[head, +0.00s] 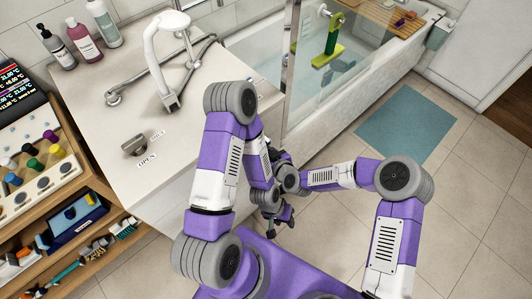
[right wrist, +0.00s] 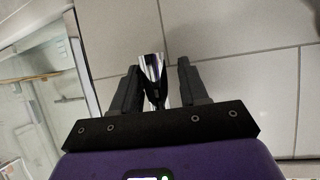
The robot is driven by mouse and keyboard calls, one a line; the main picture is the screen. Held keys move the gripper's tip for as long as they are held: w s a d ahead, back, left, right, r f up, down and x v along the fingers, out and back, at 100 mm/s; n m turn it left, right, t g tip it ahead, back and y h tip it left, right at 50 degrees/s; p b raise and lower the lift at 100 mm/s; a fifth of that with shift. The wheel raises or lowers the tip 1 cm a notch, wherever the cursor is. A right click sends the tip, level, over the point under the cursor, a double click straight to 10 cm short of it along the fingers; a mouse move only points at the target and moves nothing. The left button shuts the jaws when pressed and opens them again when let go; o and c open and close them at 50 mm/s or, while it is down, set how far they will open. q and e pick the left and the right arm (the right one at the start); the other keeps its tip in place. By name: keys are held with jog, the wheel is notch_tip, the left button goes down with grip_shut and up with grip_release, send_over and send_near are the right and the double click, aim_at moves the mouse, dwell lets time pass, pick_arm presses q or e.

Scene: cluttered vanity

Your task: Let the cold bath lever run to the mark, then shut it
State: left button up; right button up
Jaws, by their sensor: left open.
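A grey lever (head: 135,146) sits on the pale counter (head: 190,112). One label (head: 147,161) beside it reads OPEN; a second, smaller label lies farther back. The bath (head: 345,118) stands beyond a glass screen with water in it. A green upright piece with a yellow-green foot (head: 327,56) stands at the bath; I cannot make out a mark on it. My left gripper (head: 286,218) is open, low in front of the counter and away from the lever. My right gripper (right wrist: 160,85) has its fingers apart, with a shiny chrome piece (right wrist: 152,68) showing between them; I cannot tell whether they touch it.
A white shower head with a hose (head: 165,50) and several bottles (head: 58,47) stand on the counter. A wooden shelf unit with coloured knobs (head: 33,163) stands at the left. A blue mat (head: 406,124) lies on the tiled floor. My two arms come close together in front.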

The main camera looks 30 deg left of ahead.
aim_at(266, 139)
jog(key=shift+o, duration=0.2)
jog(key=shift+w, duration=0.1)
jog(key=shift+r, duration=0.5)
notch_tip(266, 139, up, 9)
jog(key=p, duration=0.3)
